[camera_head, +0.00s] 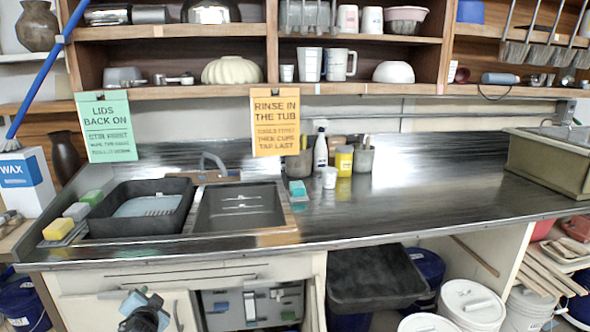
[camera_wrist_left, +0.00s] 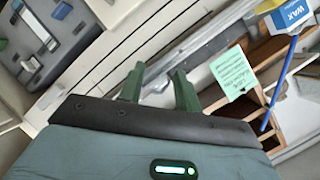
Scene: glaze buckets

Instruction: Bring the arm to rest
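My left gripper (camera_head: 143,300) is low at the bottom left of the head view, in front of the cabinet below the counter (camera_head: 400,212). In the left wrist view its two green fingers (camera_wrist_left: 158,78) stand apart with nothing between them. The pale cabinet front shows behind them, along with the green note. My right gripper is in neither view.
A black tub (camera_head: 140,207) and a sink (camera_head: 240,208) are set at the counter's left. A black bin (camera_head: 375,278) and several buckets (camera_head: 472,303) are below. A blue pole (camera_head: 40,75) leans at left. The counter's middle right is clear.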

